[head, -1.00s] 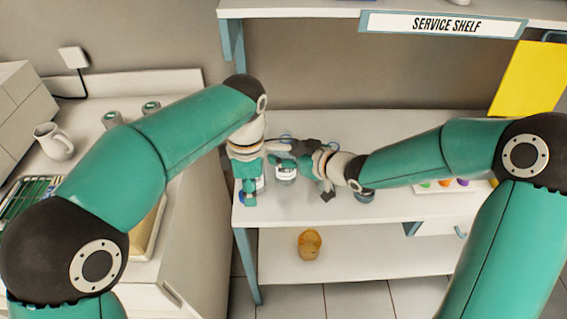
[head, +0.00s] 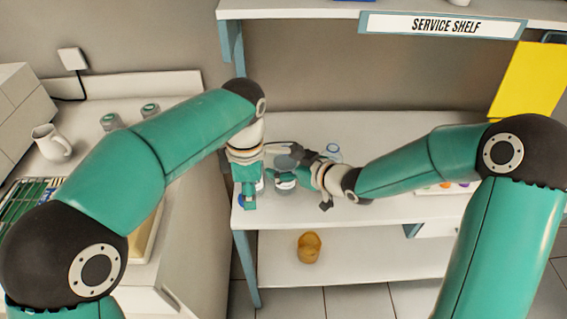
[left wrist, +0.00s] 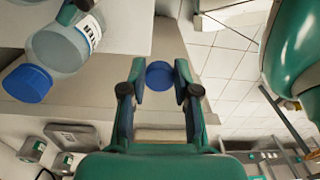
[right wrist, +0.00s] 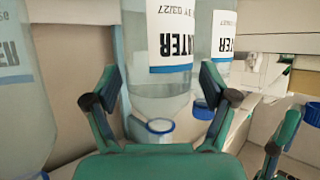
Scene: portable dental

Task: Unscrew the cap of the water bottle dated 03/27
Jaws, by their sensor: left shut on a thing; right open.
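My left gripper (left wrist: 160,80) is shut on a blue cap (left wrist: 159,75); I see no bottle attached to it, and floor shows behind it. In the head view this gripper (head: 247,200) hangs at the service shelf's left front corner. My right gripper (right wrist: 158,90) is open. The clear water bottle dated 03/27 (right wrist: 160,50) shows upside down between and beyond its fingers. Its neck (right wrist: 160,127) has a blue ring and appears uncapped. In the head view my right gripper (head: 288,166) is just right of the left one and partly hides the bottles.
Another water bottle (right wrist: 222,35) with a blue cap (right wrist: 203,109) stands close beside it. A further bottle (right wrist: 15,90) is at the left. A clear bottle (head: 333,152) stands farther back on the shelf (head: 400,125). A brown round object (head: 309,246) sits on the lower shelf.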

